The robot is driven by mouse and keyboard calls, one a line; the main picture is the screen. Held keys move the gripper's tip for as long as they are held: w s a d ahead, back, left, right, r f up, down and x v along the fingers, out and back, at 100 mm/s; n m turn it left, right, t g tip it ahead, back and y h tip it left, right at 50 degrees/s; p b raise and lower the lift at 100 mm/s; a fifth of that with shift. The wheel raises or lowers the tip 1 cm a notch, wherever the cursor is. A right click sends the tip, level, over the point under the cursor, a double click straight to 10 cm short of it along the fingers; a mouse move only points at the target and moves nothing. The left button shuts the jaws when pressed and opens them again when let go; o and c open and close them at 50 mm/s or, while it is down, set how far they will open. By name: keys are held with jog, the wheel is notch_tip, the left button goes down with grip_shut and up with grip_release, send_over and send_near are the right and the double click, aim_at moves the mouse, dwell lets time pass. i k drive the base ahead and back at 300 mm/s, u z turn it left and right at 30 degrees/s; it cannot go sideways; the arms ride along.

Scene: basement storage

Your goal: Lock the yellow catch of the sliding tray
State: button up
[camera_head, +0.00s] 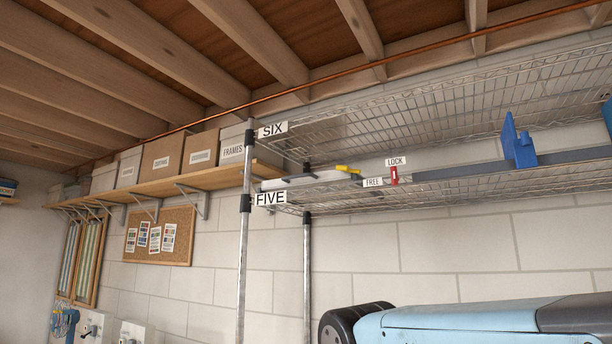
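The sliding tray (312,181) is a flat pale tray on the shelf marked FIVE, seen nearly edge-on from below. The yellow catch (348,169) is a small lever at the tray's right end, lying nearly flat. Right of it are a FREE label (373,182), a small red marker (394,176) and, higher up, a LOCK label (396,161). The catch's end is nearer the FREE label, but I cannot tell its exact setting. My gripper is not in view; only a light blue part of my arm shows at the bottom right, apart from the shelf.
Wire shelf SIX (430,110) hangs close above. A metal post (243,260) stands at the shelf's left end. A blue upright piece (518,143) stands on shelf FIVE to the right. Boxes (162,158) line a wooden shelf at left. Space before the wall below FIVE looks clear.

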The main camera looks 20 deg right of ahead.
aim_at(343, 168)
jog(key=z, duration=1.55)
jog(key=i, duration=0.1)
jog(key=u, duration=3.1)
jog(key=k, duration=1.5)
jog(key=z, duration=0.45)
jog(key=i, duration=1)
jog(key=z, duration=0.05)
